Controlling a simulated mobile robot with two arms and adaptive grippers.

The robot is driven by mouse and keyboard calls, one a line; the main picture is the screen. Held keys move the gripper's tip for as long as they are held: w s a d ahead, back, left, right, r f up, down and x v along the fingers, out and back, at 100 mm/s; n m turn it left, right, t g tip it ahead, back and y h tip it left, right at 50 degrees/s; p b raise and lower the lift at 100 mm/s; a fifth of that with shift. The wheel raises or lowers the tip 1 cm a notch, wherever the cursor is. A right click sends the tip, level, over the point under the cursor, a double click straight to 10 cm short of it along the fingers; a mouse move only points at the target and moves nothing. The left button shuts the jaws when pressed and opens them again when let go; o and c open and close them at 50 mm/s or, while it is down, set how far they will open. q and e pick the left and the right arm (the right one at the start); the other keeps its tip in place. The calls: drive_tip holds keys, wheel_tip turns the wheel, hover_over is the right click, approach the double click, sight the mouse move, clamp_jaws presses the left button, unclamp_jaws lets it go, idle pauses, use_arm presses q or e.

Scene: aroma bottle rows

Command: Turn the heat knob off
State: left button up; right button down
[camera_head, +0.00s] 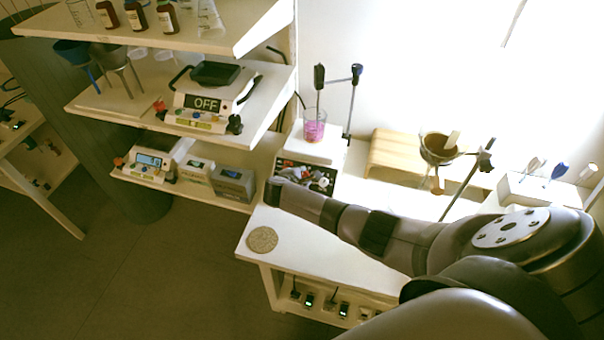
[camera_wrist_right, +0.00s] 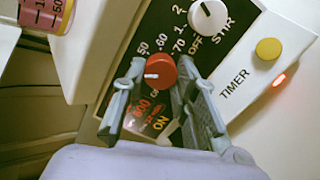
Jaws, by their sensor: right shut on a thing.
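The hot plate stirrer (camera_head: 318,150) stands on the white bench, with a beaker of pink liquid (camera_head: 314,128) on top. In the right wrist view its dark panel carries the red heat knob (camera_wrist_right: 160,70), with scale numbers such as 50, 60 and 70 around it. A red digit readout (camera_wrist_right: 147,113) and the word ON show below the knob. My right gripper (camera_wrist_right: 162,66) is shut on the red knob, one finger on each side. In the head view, my right arm reaches the panel from the right. My left gripper is not in view.
Beside the red knob are a white STIR knob (camera_wrist_right: 208,17), a yellow timer button (camera_wrist_right: 268,48) and a lit red lamp (camera_wrist_right: 279,80). A stand rod (camera_head: 351,105) rises behind the plate. Shelves with bottles and a balance marked OFF (camera_head: 203,103) stand left.

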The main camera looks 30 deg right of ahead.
drive_tip(key=n+p, duration=0.2)
drive_tip(key=n, duration=0.5)
drive_tip(key=shift+s+n+t+p, duration=0.1)
drive_tip(key=shift+n+t+p, duration=0.2)
drive_tip(key=shift+p, duration=0.05)
drive_tip(key=n+p, duration=0.1)
drive_tip(key=n, duration=0.3)
drive_tip(key=shift+s+f+n+p, duration=0.15)
drive_tip(key=shift+n+p, duration=0.45)
drive_tip(key=shift+n, duration=0.8)
drive_tip(key=c, duration=1.3)
unclamp_jaws()
